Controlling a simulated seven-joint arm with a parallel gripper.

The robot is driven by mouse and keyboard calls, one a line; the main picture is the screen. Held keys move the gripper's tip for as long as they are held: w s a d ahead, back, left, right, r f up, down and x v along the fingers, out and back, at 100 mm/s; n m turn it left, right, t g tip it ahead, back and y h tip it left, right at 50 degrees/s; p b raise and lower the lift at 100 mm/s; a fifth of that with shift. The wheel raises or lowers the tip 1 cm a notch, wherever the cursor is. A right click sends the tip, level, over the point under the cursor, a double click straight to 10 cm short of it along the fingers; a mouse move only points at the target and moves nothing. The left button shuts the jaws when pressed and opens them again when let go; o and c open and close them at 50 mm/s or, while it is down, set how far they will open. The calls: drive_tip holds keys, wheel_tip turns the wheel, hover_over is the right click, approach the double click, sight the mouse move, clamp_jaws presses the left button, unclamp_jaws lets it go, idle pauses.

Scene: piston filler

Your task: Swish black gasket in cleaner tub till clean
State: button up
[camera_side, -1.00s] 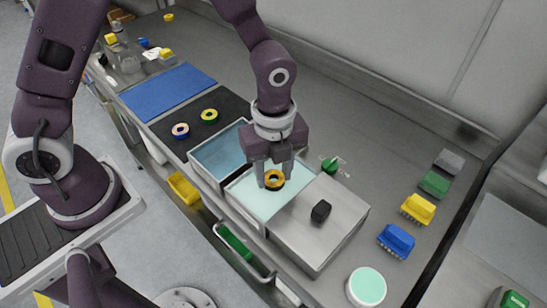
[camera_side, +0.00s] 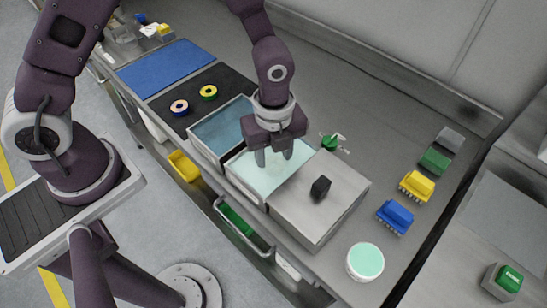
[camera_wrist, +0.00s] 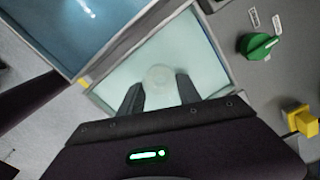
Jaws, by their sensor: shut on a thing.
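The cleaner tub (camera_side: 246,189) holds pale, milky aqua liquid; it also shows in the wrist view (camera_wrist: 205,40). My gripper (camera_side: 275,157) points down into this tub, with its fingertips at or under the liquid. In the wrist view my gripper (camera_wrist: 160,88) has a gap between its fingers, shut on the gasket. A pale, whitish round patch shows between the fingertips there. The black gasket itself is hidden by the milky liquid, so its surface cannot be judged.
A tub of darker blue liquid (camera_side: 222,128) adjoins on the left. A metal block with a black knob (camera_side: 320,187) adjoins on the right. A green valve knob (camera_side: 329,142) stands behind. Two coloured rings (camera_side: 180,107) lie on a black mat. Several brushes (camera_side: 416,186) stand at right.

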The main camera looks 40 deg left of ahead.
drive_tip(key=shift+r, duration=0.75)
drive_tip(key=shift+f, duration=0.15)
drive_tip(key=shift+f, duration=0.8)
drive_tip(key=shift+r, duration=0.1)
drive_tip(key=shift+r, duration=0.85)
drive_tip(key=shift+f, duration=0.15)
drive_tip(key=shift+f, duration=0.8)
